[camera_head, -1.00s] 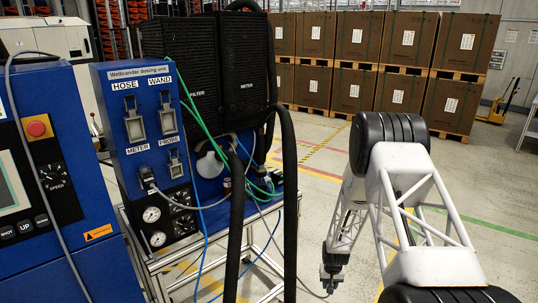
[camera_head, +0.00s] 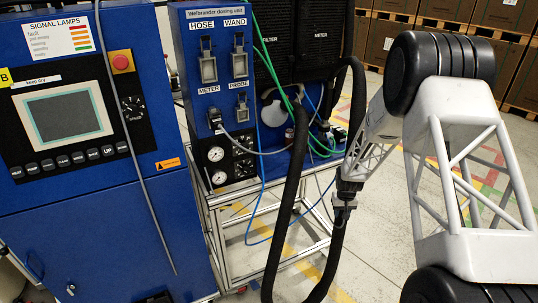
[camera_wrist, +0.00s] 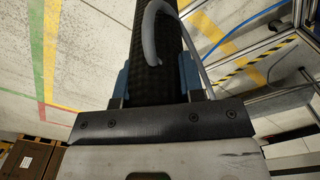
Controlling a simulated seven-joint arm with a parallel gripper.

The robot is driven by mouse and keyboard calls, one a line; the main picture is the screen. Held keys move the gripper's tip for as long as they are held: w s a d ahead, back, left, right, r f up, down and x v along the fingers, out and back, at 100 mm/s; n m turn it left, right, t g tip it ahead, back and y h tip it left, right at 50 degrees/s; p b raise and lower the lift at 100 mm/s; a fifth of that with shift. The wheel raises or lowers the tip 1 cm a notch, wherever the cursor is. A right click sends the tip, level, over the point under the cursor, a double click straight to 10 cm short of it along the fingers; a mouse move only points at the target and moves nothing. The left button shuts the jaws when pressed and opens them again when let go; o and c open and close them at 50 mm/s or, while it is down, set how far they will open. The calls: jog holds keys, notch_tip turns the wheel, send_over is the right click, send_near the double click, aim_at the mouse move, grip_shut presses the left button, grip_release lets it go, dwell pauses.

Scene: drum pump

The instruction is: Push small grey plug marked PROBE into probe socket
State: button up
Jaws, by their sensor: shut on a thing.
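The probe socket (camera_head: 242,109) is under the PROBE label on the blue dosing-unit panel (camera_head: 198,75). It looks like a small grey fitting. My gripper (camera_head: 343,212) is low and to the right of the panel, well apart from the socket, and points down in the head view. In the wrist view its blue-sided fingers (camera_wrist: 157,82) are shut. A grey cable (camera_wrist: 149,38) curves up ahead of them. A black textured, hose-like shape (camera_wrist: 157,72) fills the view between and beyond the fingers.
A thick black hose (camera_head: 290,195) hangs in front of the unit, and another stretch runs right by my gripper. A plug with a grey cable sits in the METER socket (camera_head: 214,118). Green and blue cables (camera_head: 262,155) hang beside the panel. A metal frame (camera_head: 228,225) stands below.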

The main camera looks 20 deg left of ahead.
jog(key=s+a+r+n, duration=0.2)
jog(key=a+r, duration=0.7)
jog(key=a, duration=0.3)
jog(key=s+a+r+n, duration=0.3)
jog(key=a+r, duration=0.6)
jog(key=a, duration=0.3)
jog(key=shift+a+r, duration=0.25)
jog(key=shift+a, duration=0.1)
send_over(274, 163)
jog(key=s, duration=0.2)
jog(key=shift+w+d+f, duration=0.2)
jog(key=shift+d+f, duration=0.25)
jog(key=shift+f, duration=0.2)
jog(key=shift+w+a+f, duration=0.1)
jog(key=shift+w+a, duration=0.3)
jog(key=shift+w, duration=0.35)
jog(key=shift+f, duration=1.55)
jog(key=shift+f, duration=0.2)
jog(key=o, duration=1)
